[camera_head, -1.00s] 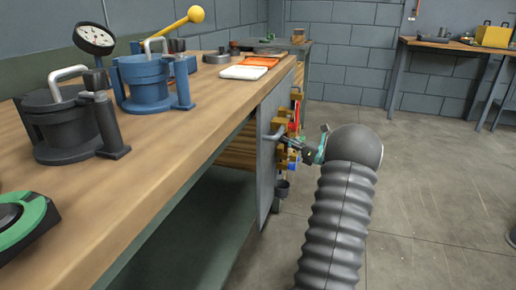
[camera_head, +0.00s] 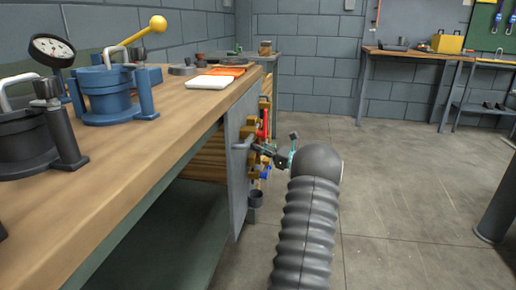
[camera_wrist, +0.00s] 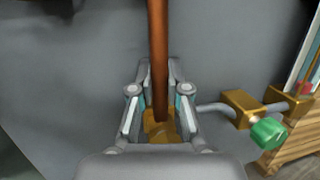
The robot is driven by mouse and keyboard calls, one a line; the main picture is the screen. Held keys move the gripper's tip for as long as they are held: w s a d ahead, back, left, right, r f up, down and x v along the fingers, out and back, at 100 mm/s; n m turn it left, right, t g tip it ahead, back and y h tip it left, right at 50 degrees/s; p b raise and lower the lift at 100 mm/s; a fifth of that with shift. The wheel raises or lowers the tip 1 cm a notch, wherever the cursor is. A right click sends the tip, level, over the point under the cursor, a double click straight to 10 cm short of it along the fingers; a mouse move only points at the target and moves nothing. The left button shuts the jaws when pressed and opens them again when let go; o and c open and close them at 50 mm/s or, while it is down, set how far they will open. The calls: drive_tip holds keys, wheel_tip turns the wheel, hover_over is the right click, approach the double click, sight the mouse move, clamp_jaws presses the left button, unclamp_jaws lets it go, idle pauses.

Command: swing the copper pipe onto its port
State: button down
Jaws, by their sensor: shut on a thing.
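The copper pipe (camera_wrist: 158,45) runs down the middle of the wrist view between the two fingers of my gripper (camera_wrist: 160,85). My gripper is shut on the pipe near its lower end. A brass fitting (camera_wrist: 160,130) shows at that lower end, partly hidden by my gripper; whether pipe and fitting are joined I cannot tell. In the head view my gripper (camera_head: 266,152) is at the fittings on the grey panel (camera_head: 238,185), and the pipe cannot be made out there. I cannot tell which fitting is the pipe's port.
Right of my gripper in the wrist view are a brass valve block (camera_wrist: 243,107) on a grey tube and a green knob (camera_wrist: 268,132). The workbench (camera_head: 165,135) with a blue pot (camera_head: 107,95) stands left of the panel. Open floor (camera_head: 400,190) lies to the right.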

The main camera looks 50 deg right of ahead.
drive_tip(key=c, duration=1.1)
unclamp_jaws()
drive_tip(key=shift+s+d, duration=0.15)
drive_tip(key=shift+d, duration=0.15)
drive_tip(key=shift+c, duration=0.2)
drive_tip(key=shift+a, duration=0.15)
drive_tip(key=v, duration=1.1)
drive_tip(key=shift+s+f, duration=0.2)
drive_tip(key=shift+s, duration=0.15)
